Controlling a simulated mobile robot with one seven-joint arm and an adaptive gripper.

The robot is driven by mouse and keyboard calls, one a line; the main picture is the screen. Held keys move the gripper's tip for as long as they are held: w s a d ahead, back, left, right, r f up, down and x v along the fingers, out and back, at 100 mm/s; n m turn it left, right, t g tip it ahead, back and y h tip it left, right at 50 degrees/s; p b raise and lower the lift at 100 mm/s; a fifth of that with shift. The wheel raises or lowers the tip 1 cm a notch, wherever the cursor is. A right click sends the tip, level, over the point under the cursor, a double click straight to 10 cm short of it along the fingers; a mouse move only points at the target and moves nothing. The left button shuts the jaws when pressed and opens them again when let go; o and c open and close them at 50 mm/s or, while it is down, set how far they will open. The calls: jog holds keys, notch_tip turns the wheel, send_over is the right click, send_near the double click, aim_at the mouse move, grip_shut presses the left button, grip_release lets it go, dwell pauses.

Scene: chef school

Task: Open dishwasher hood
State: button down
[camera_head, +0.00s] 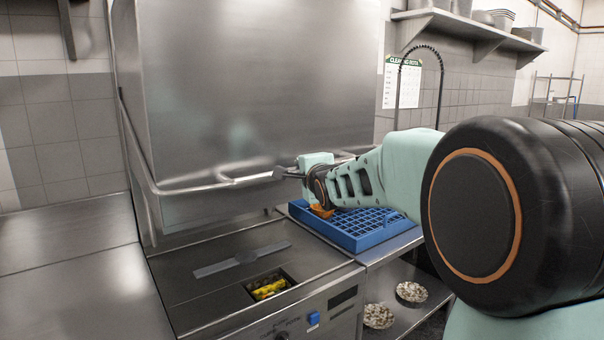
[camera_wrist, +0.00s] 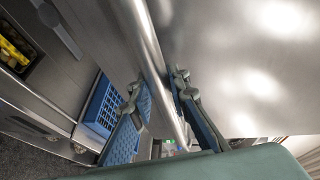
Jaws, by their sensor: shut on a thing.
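The dishwasher hood (camera_head: 250,80) is a large steel box in the middle of the head view; its plain steel face fills the right of the wrist view (camera_wrist: 250,60). A steel bar handle (camera_head: 190,188) runs along its side and across its front. My gripper (camera_head: 282,172) is at the front stretch of this bar. In the wrist view, the bar (camera_wrist: 150,55) passes between the two fingers of my gripper (camera_wrist: 158,98), which are shut on it. The dishwasher base (camera_head: 190,285) shows below the hood, with a flat wash arm (camera_head: 242,259) and an opening holding something yellow (camera_head: 268,288).
An orange thing (camera_head: 320,211) lies at the rack. Stacked dishes (camera_head: 411,292) are on the shelf below. A bare steel counter (camera_head: 75,265) extends left. A coiled tap (camera_head: 441,85) stands behind.

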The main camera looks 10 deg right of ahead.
jog(key=shift+r+p, duration=1.1)
jog(key=shift+r, duration=0.9)
jog(key=shift+f, duration=0.1)
jog(key=c, duration=1.8)
grip_release()
jog(key=shift+f, duration=0.1)
jog(key=shift+s, duration=0.1)
jog(key=shift+s+d+r, duration=0.15)
jog(key=shift+s+r, duration=0.1)
jog(key=shift+s, duration=0.95)
jog(key=shift+s+d+r, duration=0.1)
jog(key=shift+s+r, duration=0.1)
jog(key=shift+s, duration=1)
jog(key=shift+s+d+r, duration=0.15)
jog(key=shift+s+r, duration=0.1)
jog(key=shift+s, duration=0.95)
